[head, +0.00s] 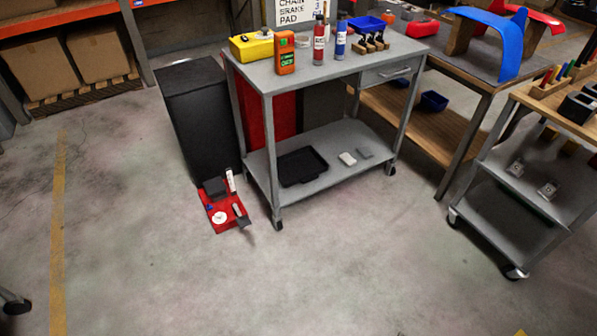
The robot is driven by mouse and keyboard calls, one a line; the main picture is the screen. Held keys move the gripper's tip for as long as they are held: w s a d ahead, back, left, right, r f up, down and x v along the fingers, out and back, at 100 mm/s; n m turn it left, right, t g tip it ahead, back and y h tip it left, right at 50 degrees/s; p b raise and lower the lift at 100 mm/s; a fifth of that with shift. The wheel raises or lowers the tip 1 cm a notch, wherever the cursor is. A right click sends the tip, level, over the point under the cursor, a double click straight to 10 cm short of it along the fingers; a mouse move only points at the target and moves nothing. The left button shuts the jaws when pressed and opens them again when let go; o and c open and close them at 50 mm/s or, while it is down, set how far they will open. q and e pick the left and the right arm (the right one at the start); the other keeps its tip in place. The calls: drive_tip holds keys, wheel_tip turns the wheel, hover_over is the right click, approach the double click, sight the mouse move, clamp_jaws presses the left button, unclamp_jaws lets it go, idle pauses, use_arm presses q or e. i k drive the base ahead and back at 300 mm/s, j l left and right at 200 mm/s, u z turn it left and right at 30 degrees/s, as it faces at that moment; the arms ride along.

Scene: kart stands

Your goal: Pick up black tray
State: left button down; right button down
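The black tray (301,167) lies flat on the lower shelf (325,187) of the grey metal cart, towards its left side. It is a shallow rectangular tray and looks empty. The cart's top (306,67) and front legs stand around the shelf, with the front side open. Neither of my grippers shows in the head view.
A red tray (225,212) with small items sits on the floor beside a black bin (197,120). Another cart (520,200) stands right. The floor in front is clear.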

sight(297, 166)
drive_tip(key=i+l+u, duration=0.2)
drive_tip(key=i, duration=0.2)
drive_tip(key=i+l+u, duration=0.1)
drive_tip(key=i+u, duration=0.15)
drive_tip(key=i, duration=0.2)
